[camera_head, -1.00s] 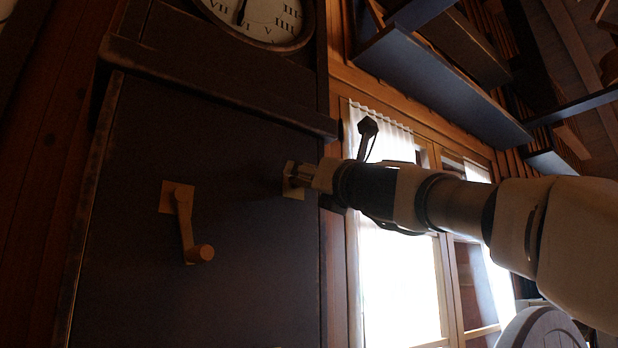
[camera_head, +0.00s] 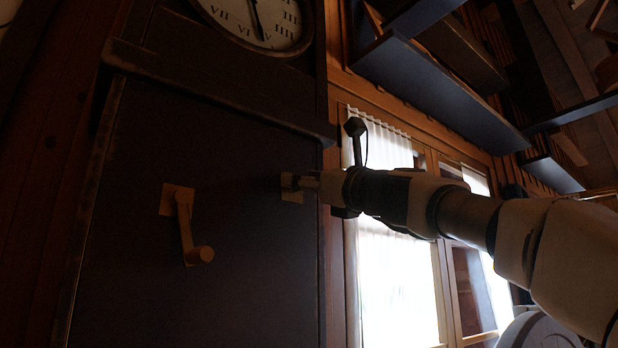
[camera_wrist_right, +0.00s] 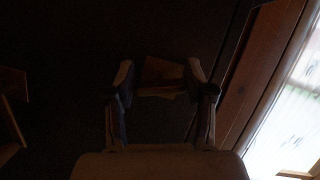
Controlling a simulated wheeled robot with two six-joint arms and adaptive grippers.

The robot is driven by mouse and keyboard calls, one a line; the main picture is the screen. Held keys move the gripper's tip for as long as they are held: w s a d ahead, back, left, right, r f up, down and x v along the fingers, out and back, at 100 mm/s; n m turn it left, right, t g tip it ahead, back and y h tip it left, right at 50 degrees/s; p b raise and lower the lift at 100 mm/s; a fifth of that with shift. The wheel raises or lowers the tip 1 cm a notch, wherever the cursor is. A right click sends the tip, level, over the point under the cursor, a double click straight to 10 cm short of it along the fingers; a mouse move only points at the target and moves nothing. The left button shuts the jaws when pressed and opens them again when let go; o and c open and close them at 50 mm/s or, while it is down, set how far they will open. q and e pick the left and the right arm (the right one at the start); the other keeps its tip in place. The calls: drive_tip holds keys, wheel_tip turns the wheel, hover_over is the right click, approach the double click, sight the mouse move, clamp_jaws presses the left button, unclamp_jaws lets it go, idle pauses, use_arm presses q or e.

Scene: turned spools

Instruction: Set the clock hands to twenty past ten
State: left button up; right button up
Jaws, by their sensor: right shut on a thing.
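The clock dial (camera_head: 272,16) shows only its lower part at the top of the head view, with Roman numerals. A dark hand (camera_head: 257,18) points down between VI and V; the rest of the hands is out of frame. On the dark case front, a wooden crank (camera_head: 186,228) on a square plate hangs with its knob low. To its right is a second small square plate (camera_head: 292,196). My right gripper (camera_head: 296,182) is at this plate, shut on a small turning piece that its fingers mostly hide. The wrist view shows the fingers in front of the plate (camera_wrist_right: 160,90). My left gripper is not in view.
The clock case (camera_head: 215,270) has a protruding ledge (camera_head: 220,95) above the plates. A bright curtained window (camera_head: 390,270) is to the right, with dark shelves (camera_head: 440,90) above it. The case front below the plates is clear.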

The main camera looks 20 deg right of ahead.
drive_tip(key=n+g, duration=0.1)
drive_tip(key=n, duration=0.1)
drive_tip(key=n+y+p, duration=0.1)
drive_tip(key=n, duration=0.2)
drive_tip(key=shift+w+a+f+g+y, duration=0.1)
drive_tip(key=shift+w+f+g+y, duration=0.05)
drive_tip(key=shift+g+y, duration=0.2)
drive_tip(key=n+g+p, duration=0.1)
drive_tip(key=n, duration=0.2)
drive_tip(key=n+g+y+p, duration=0.1)
drive_tip(key=n+g, duration=0.1)
drive_tip(key=n, duration=0.1)
drive_tip(key=shift+n+p, duration=0.3)
drive_tip(key=shift+n, duration=0.1)
